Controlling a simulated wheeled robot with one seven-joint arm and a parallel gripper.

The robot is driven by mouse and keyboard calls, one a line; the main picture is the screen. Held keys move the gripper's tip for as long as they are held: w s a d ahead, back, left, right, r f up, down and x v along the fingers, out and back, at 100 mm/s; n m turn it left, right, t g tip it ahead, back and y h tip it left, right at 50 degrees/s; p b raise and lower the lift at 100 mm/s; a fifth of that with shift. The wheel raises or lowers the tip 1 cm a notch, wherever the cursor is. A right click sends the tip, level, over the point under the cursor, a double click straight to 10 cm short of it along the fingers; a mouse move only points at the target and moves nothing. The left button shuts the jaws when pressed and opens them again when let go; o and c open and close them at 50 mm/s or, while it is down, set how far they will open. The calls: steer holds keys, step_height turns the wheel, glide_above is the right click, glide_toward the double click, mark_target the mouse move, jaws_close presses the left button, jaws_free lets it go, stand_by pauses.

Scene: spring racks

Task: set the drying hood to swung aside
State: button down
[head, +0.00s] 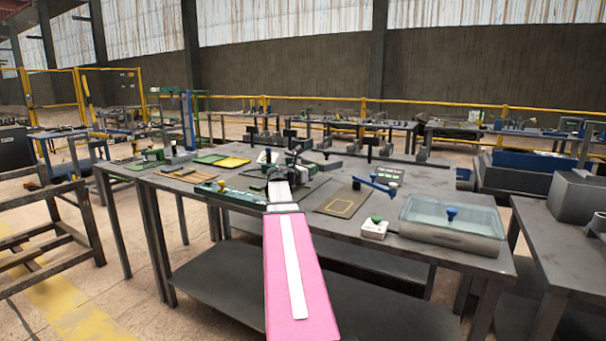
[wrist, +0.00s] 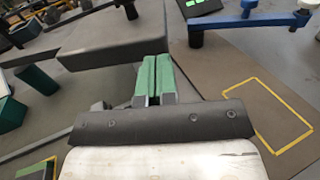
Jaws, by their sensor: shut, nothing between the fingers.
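My gripper (head: 292,170) is at the far end of my pink arm, over the main workbench. In the wrist view its two green-padded fingers (wrist: 154,72) are together and empty. A dark grey, box-like block (wrist: 110,38), which may be the drying hood, lies just beyond and left of the fingertips. The fingers overlap its lower right edge in the picture; I cannot tell whether they touch. In the head view my gripper and a cluster of dark parts hide most of that spot. I cannot tell the hood's position for sure.
A blue lever arm (head: 375,186) on a post stands to the right, above a yellow-outlined mat (head: 340,205). A clear-lidded case (head: 452,225) and a white button box (head: 374,229) are near the front right edge. Green and yellow trays (head: 222,160) lie at the left.

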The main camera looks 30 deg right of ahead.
steer(key=shift+w+d, duration=0.1)
steer(key=shift+d, duration=1.35)
